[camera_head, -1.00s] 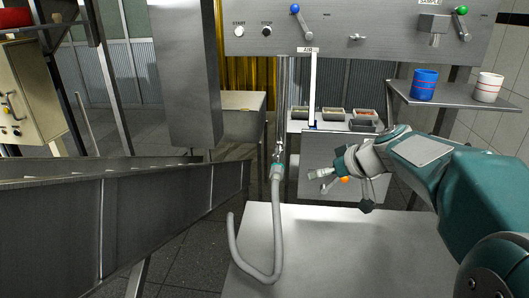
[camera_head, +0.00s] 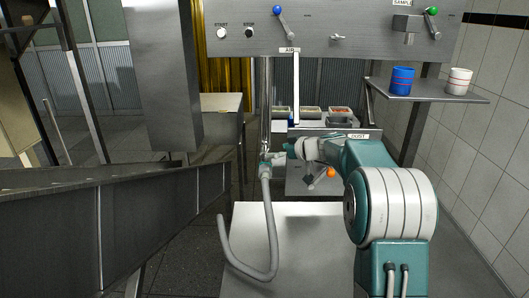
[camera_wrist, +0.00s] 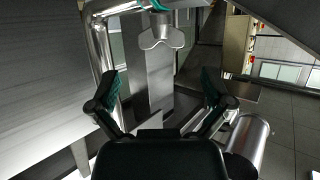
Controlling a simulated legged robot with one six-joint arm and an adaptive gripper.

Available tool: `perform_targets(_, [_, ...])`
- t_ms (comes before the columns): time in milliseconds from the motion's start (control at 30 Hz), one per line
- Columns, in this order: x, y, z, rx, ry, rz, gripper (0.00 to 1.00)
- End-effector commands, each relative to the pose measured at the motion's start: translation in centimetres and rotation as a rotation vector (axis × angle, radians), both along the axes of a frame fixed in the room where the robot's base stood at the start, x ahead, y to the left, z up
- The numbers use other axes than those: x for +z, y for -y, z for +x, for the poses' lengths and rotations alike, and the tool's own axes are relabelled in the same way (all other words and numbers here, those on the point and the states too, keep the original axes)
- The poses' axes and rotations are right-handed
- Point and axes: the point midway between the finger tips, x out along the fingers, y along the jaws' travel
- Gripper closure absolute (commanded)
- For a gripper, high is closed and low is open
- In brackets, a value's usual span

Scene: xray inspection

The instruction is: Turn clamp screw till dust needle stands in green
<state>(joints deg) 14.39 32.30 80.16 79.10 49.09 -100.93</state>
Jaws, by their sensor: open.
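A silver wing-shaped screw head (camera_wrist: 162,40), which looks like the clamp screw, is ahead of my gripper (camera_wrist: 160,82) in the wrist view. It sits above the gap between the two spread fingers, with no visible contact. My gripper is open and empty. In the head view my gripper (camera_head: 279,156) is beside the upper end of the grey hose (camera_head: 270,215), where the hose meets a metal pipe (camera_head: 265,105). A DUST label (camera_head: 358,136) shows behind my arm. I see no dust needle or green zone; my arm may hide them.
A steel chute (camera_head: 120,225) fills the left. A bare metal table top (camera_head: 310,225) lies below my arm. An orange-knobbed lever (camera_head: 330,173) is just below my forearm. A blue cup (camera_head: 402,80) and a white cup (camera_head: 459,81) stand on the right shelf (camera_head: 425,95).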

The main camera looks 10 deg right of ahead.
Motion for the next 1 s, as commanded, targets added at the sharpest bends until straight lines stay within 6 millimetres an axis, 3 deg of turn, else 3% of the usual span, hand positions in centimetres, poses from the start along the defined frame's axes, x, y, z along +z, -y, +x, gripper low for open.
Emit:
perform_targets(300, [-1.8,-2.7,3.4,0.000,0.000,0.000,0.00])
perform_targets(667, [-2.0,-3.2,3.9,0.000,-0.001,0.001,0.00])
perform_targets(833, [-2.0,-3.2,3.9,0.000,-0.001,0.001,0.71])
perform_targets(1000, [-2.1,-3.2,3.9,0.000,-0.001,0.001,0.74])
